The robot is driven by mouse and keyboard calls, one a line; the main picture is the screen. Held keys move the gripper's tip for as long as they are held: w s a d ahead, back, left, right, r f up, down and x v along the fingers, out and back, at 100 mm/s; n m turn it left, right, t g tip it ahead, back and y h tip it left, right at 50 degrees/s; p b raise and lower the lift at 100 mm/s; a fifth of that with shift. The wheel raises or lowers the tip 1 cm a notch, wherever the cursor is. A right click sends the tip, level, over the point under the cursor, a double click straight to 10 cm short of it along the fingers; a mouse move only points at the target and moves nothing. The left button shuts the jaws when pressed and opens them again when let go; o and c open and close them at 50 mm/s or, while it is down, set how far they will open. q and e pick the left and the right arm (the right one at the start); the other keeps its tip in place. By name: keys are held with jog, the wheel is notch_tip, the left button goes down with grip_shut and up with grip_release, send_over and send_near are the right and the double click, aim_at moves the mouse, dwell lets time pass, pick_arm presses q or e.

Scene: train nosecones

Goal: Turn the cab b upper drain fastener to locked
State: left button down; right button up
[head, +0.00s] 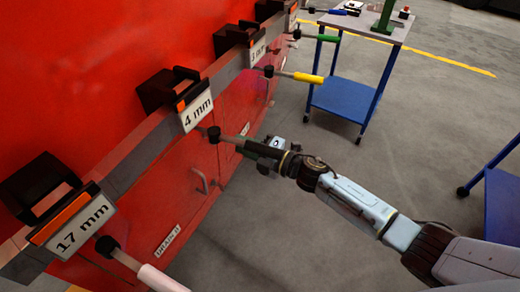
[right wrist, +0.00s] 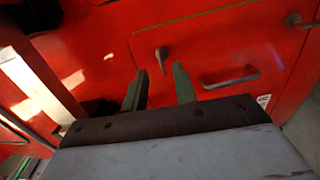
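In the right wrist view, a small grey turn fastener (right wrist: 162,58) sits on the red panel, its short lever pointing roughly downward. It lies just beyond and between my right gripper's fingertips (right wrist: 161,72), apart from them as far as I can tell. The fingers are open and empty. A hatch outline and a dark pull handle (right wrist: 230,77) lie to its right. In the head view my right gripper (head: 268,152) is close to the red side, low below the 4 mm plate; it hides that fastener. A DRAIN label (head: 168,240) is on the lower red panel. My left gripper is not in view.
A second grey fastener (right wrist: 294,20) is at the wrist view's upper right. Gauge plates marked 17 mm (head: 75,228) and 4 mm (head: 197,108) line the rail, with rods such as the yellow one (head: 308,78) projecting. A blue cart (head: 345,97) stands behind; the grey floor between is clear.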

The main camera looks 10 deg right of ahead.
jog(key=v, duration=0.5)
jog(key=shift+s+d, duration=0.1)
dwell(0.3)
jog(key=s+d+f+m+g+h, duration=0.1)
jog(key=s+d+f+m+h, duration=0.35)
jog(key=f, duration=0.55)
jog(key=s+d+f+m+h, duration=0.35)
jog(key=f+m, duration=0.25)
jog(key=f, duration=0.4)
jog(key=s+d+f+m+g+h, duration=0.1)
jog(key=s+d+f+m+h, duration=0.25)
jog(key=f+m, duration=0.4)
jog(key=s+f+m+g, duration=0.2)
jog(key=s+f, duration=0.3)
jog(key=s, duration=0.7)
jog(key=s+d+f+m+g+h, duration=0.1)
jog(key=s+f+g, duration=0.3)
jog(key=s, duration=0.7)
jog(key=s+d+f+m+g+h, duration=0.1)
jog(key=s+f+m, duration=0.3)
jog(key=s+f, duration=0.4)
jog(key=s+g, duration=0.1)
jog(key=s, duration=0.3)
jog(key=shift+s+d+g, duration=0.25)
jog(key=shift+s+g, duration=0.05)
jog(key=shift+g, duration=0.1)
